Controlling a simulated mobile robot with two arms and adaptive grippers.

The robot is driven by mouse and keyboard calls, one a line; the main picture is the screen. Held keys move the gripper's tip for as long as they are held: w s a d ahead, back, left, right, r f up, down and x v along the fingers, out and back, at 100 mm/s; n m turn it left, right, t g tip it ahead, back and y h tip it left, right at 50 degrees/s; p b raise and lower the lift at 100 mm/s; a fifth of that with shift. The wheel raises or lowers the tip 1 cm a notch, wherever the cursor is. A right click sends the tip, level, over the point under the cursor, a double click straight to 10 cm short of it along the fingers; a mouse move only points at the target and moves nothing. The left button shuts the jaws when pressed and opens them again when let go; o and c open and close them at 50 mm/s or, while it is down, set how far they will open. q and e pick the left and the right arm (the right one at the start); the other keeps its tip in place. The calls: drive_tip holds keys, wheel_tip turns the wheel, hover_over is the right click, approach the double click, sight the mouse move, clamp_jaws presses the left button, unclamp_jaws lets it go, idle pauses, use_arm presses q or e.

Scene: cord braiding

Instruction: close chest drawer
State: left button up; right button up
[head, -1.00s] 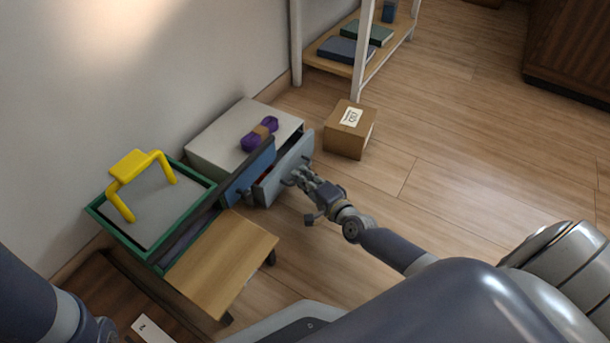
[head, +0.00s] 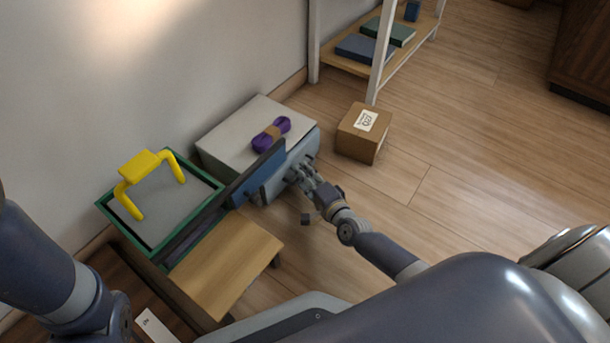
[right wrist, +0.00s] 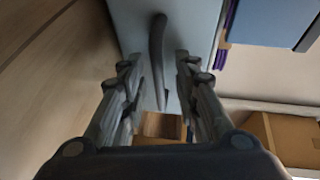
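The grey chest (head: 222,142) stands by the wall in the head view, with its light blue drawer front (head: 305,146) against or very near its body; I see no clear gap there. A darker blue panel (head: 258,175) hides the left part of the front. My right gripper (head: 298,172) is at the drawer front. In the right wrist view the dark curved handle (right wrist: 158,60) lies between the parted fingers of my right gripper (right wrist: 157,75), with space on both sides. My left arm shows at the left edge; its gripper is out of view.
A purple cord bundle (head: 271,134) lies on the chest. A green-rimmed tray (head: 110,212) with a yellow handle-shaped piece (head: 138,166) stands left, beside a small wooden table (head: 228,265). A cardboard box (head: 358,143) sits right of the chest, near a shelf (head: 340,60). Floor at right is clear.

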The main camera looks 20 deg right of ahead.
drive_tip(key=shift+s+d, duration=0.1)
drive_tip(key=shift+s, duration=0.35)
drive_tip(key=v, duration=1.1)
drive_tip(key=shift+r, duration=0.1)
drive_tip(key=shift+s, duration=0.1)
